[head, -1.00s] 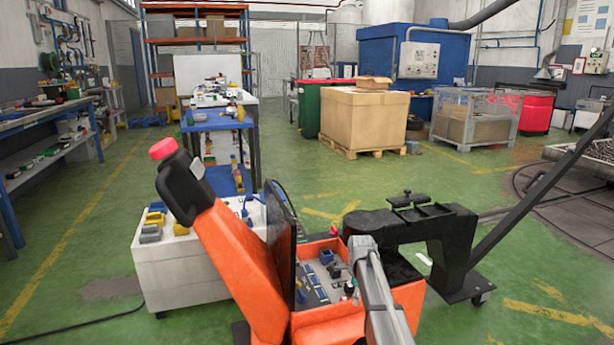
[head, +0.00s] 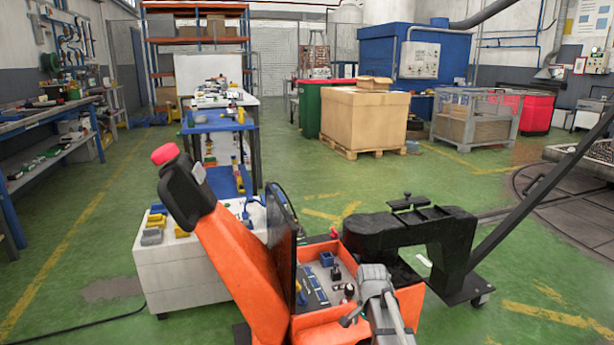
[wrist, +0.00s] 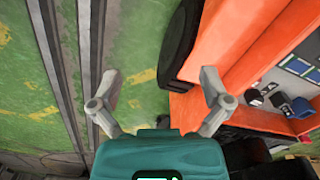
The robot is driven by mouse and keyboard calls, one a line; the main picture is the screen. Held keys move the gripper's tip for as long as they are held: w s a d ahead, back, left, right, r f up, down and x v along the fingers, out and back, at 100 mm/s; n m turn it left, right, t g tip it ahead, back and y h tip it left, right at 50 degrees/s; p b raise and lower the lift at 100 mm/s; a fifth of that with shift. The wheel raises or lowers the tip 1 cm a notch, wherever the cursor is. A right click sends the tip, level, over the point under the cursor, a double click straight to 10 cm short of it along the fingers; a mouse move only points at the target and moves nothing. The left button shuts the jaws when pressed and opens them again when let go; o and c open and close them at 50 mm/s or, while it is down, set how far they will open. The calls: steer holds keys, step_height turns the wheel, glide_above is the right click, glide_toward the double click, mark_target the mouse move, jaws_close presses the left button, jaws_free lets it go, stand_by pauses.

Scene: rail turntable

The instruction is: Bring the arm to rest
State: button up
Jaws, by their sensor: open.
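My gripper (wrist: 160,77) is open and empty in the wrist view, its two grey fingers wide apart in front of its teal body. Green floor, a dark rounded part and an orange machine (wrist: 228,50) lie beyond the fingers. In the head view my grey arm (head: 388,308) is at the bottom, over the right part of the orange machine (head: 245,262). I see no contact with the machine, but the gap is hard to judge.
A carton (head: 365,118) stands on a pallet farther back. Green floor is open at the left.

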steer(key=s+r+n+p, duration=0.2)
steer(key=s+n, duration=0.8)
steer(key=s, duration=0.4)
step_height(320, 180, up, 38)
steer(key=p, duration=3.7)
steer(key=shift+w+p, duration=0.3)
steer(key=shift+w, duration=0.05)
steer(key=shift+d+f, duration=0.1)
steer(key=shift+c, duration=0.3)
